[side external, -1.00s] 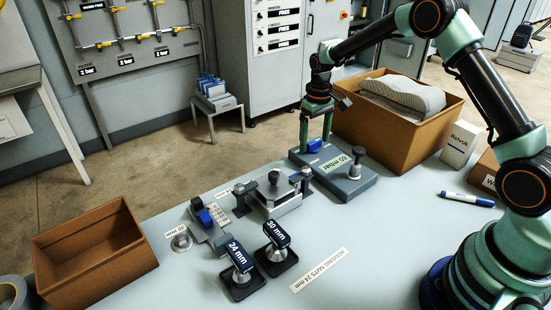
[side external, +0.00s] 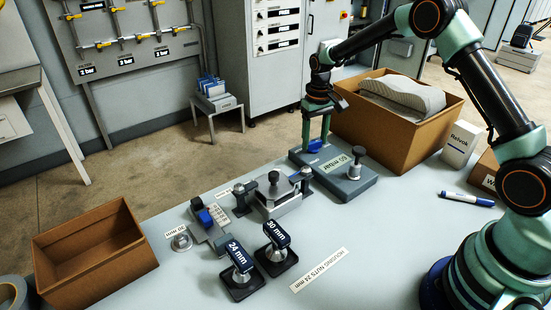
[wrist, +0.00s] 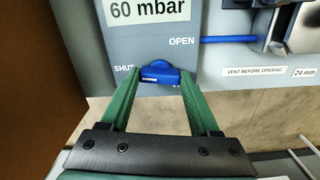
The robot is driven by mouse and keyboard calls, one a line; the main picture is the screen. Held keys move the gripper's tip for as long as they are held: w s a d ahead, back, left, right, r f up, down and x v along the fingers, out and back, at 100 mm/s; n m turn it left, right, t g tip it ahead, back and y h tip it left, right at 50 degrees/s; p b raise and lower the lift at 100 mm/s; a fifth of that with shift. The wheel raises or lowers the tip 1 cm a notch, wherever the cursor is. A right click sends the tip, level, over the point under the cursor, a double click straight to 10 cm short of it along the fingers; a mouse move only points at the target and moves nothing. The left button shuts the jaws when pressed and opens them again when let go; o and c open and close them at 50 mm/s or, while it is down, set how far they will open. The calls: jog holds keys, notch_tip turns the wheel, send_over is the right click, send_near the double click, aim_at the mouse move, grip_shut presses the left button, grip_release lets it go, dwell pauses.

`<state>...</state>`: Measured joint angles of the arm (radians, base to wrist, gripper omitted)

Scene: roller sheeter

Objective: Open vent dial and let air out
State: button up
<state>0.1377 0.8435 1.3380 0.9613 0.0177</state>
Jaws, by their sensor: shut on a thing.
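The blue vent dial (wrist: 161,73) sits on the grey gauge unit (wrist: 138,40) between the printed words SHUT and OPEN. Its grip bar lies nearly crosswise in the wrist view. My gripper (wrist: 161,78) is shut on the dial, with a green finger at each end of the bar. In the side view my gripper (side external: 315,143) reaches down to the dial (side external: 314,146) at the back of the gauge unit (side external: 345,188). The unit's display (wrist: 148,11) reads 60 mbar.
A blue hose (wrist: 228,39) runs from the unit toward the clamped housing (side external: 277,195). A cardboard box with grey foam (side external: 385,135) stands close behind my gripper. The 24 mm (side external: 241,262) and 30 mm (side external: 277,240) tools stand in front.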

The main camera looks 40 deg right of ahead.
jog(key=m, duration=0.8)
jog(key=shift+r, duration=0.1)
jog(key=m, duration=0.4)
jog(key=shift+m, duration=0.3)
jog(key=shift+d+m, duration=0.1)
jog(key=shift+m, duration=1.6)
jog(key=o, duration=1.4)
jog(key=shift+c, duration=0.2)
